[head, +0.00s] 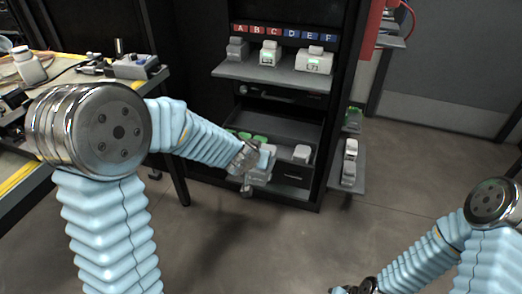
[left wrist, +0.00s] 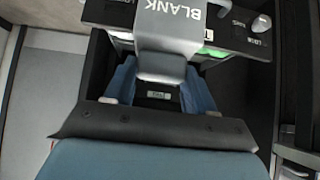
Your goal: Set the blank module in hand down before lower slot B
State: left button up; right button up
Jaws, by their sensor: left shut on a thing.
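My left gripper (head: 264,160) reaches to the lower open drawer (head: 292,172) in the head view. In the left wrist view its blue fingers (left wrist: 160,92) are shut on a grey module marked BLANK (left wrist: 168,38). The module is near the drawer's front, but I cannot tell whether it touches anything. Lower slot B cannot be made out; my left gripper and forearm cover part of the drawer. Green-topped modules (head: 260,139) sit behind the gripper. My right gripper (head: 362,287) is partly in view at the bottom edge, its fingers unclear.
The upper shelf (head: 285,75) holds several modules under a label strip (head: 284,33) lettered A to F. A white module (head: 301,153) sits in the drawer's right part. A side shelf (head: 346,178) holds more modules. A cluttered bench (head: 150,78) stands left. Floor in front is clear.

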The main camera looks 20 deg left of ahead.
pick_arm(q)
jog(key=s+a+f, duration=0.1)
jog(key=s+f, duration=0.6)
jog(key=shift+a+f, duration=0.15)
jog(key=shift+a, duration=0.25)
